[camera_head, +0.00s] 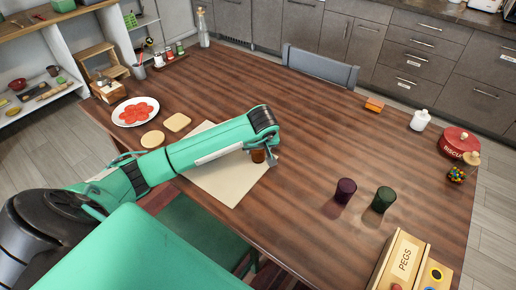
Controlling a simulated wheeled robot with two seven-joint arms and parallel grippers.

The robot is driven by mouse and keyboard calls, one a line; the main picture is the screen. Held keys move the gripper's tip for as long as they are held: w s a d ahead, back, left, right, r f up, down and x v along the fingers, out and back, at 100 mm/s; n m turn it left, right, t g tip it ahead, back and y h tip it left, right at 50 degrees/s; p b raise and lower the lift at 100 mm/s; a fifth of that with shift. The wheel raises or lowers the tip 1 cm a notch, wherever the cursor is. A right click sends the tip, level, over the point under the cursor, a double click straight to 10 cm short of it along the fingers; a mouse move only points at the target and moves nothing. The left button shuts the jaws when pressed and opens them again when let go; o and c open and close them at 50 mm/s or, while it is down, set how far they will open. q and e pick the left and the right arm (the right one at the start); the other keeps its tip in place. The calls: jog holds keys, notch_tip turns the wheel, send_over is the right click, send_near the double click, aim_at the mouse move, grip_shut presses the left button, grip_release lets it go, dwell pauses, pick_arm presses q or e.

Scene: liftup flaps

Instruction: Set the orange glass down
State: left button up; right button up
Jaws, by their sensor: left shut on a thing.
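The orange glass (258,156) is a small amber-brown tumbler, low over the far right part of a cream mat (215,185) on the wooden table. My left gripper (261,157) is shut on it, and the wrist hides its upper part. I cannot tell whether the glass touches the mat. My right gripper does not show.
A purple glass (345,190) and a dark green glass (383,199) stand to the right. A box marked PEGS (400,262) is at the near right. A plate of red slices (135,111) lies at the left. The table's middle is clear.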

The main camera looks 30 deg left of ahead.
pick_arm(q)
jog(key=o, duration=1)
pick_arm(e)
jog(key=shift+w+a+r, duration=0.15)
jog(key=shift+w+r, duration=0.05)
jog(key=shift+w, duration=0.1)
pick_arm(q)
jog(key=shift+r, duration=0.1)
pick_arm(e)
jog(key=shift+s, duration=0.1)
pick_arm(q)
jog(key=shift+r, duration=0.3)
jog(key=v, duration=0.3)
jog(key=shift+d+r, duration=0.1)
jog(key=shift+r, duration=0.2)
jog(key=v, duration=0.8)
jog(key=shift+s+f, duration=0.15)
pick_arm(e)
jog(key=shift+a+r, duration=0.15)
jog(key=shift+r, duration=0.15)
